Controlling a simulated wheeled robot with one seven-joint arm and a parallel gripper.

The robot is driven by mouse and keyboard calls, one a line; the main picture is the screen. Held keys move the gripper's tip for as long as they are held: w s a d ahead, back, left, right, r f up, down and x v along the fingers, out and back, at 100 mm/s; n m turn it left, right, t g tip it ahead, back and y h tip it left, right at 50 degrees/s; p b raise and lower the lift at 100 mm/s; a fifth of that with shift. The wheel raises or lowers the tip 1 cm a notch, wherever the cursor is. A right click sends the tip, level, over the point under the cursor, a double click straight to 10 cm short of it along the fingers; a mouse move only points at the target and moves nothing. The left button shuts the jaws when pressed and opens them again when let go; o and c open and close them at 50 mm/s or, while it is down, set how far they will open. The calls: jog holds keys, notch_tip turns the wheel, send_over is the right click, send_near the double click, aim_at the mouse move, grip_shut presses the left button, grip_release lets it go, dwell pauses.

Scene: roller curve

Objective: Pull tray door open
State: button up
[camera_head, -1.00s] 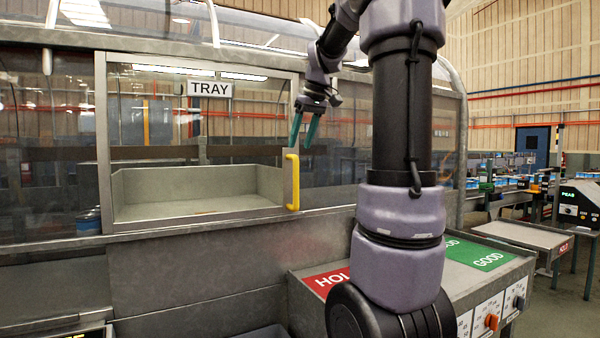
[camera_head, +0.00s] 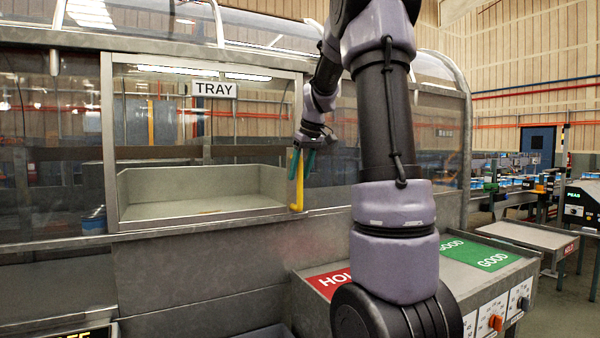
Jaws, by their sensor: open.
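The tray door (camera_head: 108,150) is a framed clear panel with a white TRAY sign (camera_head: 214,90). It looks shut, and an empty grey tray (camera_head: 200,208) shows through it. A yellow upright handle (camera_head: 298,188) is on the door's right edge. My gripper (camera_head: 301,174) is open with its green fingers pointing down at the handle's upper part. The fingers overlap the handle in the picture, one at each side of it. I cannot tell whether they touch it.
Below and right of the door is a grey console with a red HOLD panel (camera_head: 328,281) and a green GOOD panel (camera_head: 482,254). My arm stands in front of it. A side table (camera_head: 530,237) is at the right.

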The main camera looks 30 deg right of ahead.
grip_shut()
dwell(1.5)
